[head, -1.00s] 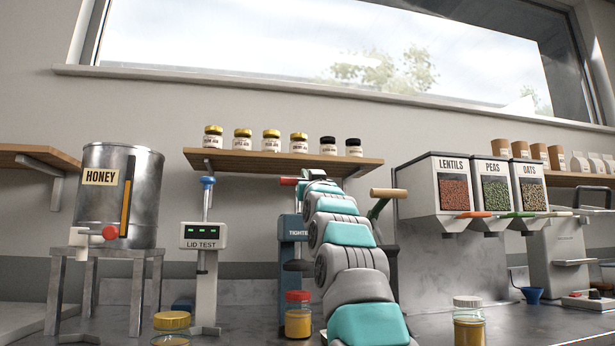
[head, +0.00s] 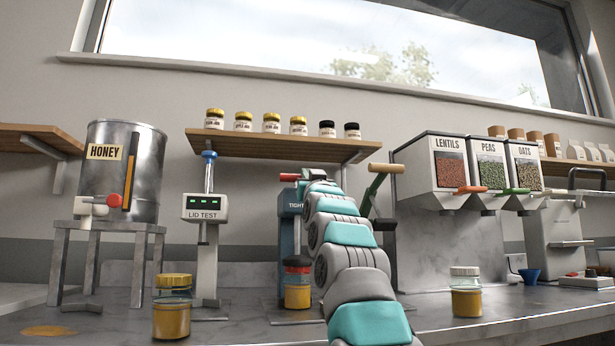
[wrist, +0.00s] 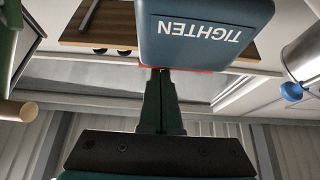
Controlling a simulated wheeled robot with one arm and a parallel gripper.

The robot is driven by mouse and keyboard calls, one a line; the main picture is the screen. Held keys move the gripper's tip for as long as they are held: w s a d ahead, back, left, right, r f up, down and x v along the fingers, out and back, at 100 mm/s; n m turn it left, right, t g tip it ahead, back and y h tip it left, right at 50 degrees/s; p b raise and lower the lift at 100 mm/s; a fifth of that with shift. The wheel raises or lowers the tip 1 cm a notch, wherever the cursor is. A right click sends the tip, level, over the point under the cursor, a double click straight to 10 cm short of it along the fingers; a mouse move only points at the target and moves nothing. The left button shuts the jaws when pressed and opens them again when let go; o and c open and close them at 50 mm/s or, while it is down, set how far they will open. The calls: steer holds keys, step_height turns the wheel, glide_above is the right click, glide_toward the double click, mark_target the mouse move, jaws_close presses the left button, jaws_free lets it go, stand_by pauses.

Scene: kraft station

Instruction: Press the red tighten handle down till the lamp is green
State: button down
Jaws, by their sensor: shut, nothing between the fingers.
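The blue-grey tighten station (head: 290,235) stands left of my arm in the head view, partly hidden by it. Its red handle (head: 289,177) shows at the top left beside the end of my arm. In the wrist view, which is upside down, the TIGHTEN housing (wrist: 205,28) is close, with a thin red strip along its edge. My gripper (wrist: 158,75) is shut and empty, its tips at that edge; contact with the handle cannot be told. A honey-coloured jar (head: 297,295) stands under the dark press head (head: 297,261), which appears down at its lid. No lamp on the tighten station is visible.
The LID TEST device (head: 204,208) shows green lights to the left. Jars stand at the front left (head: 172,316) and right (head: 466,297). A honey tank (head: 145,185) is far left. A wood-handled lever (head: 384,169) is right of my arm. A shelf (head: 280,149) is behind.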

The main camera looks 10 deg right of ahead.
steer(key=shift+w+f+g, duration=0.15)
steer(key=shift+w+f, duration=0.4)
steer(key=shift+f, duration=0.2)
steer(key=shift+w+f+g, duration=0.15)
steer(key=shift+w+f, duration=0.4)
steer(key=shift+f, duration=0.2)
stand_by(1.4)
steer(key=r+p, duration=0.1)
steer(key=r, duration=0.1)
steer(key=s+r+p, duration=0.1)
steer(key=r, duration=0.1)
steer(key=s+r+p, duration=0.1)
steer(key=r, duration=0.1)
steer(key=b+v, duration=0.5)
steer(key=v, duration=0.5)
steer(key=shift+s+r, duration=0.2)
steer(key=shift+s, duration=0.25)
stand_by(0.4)
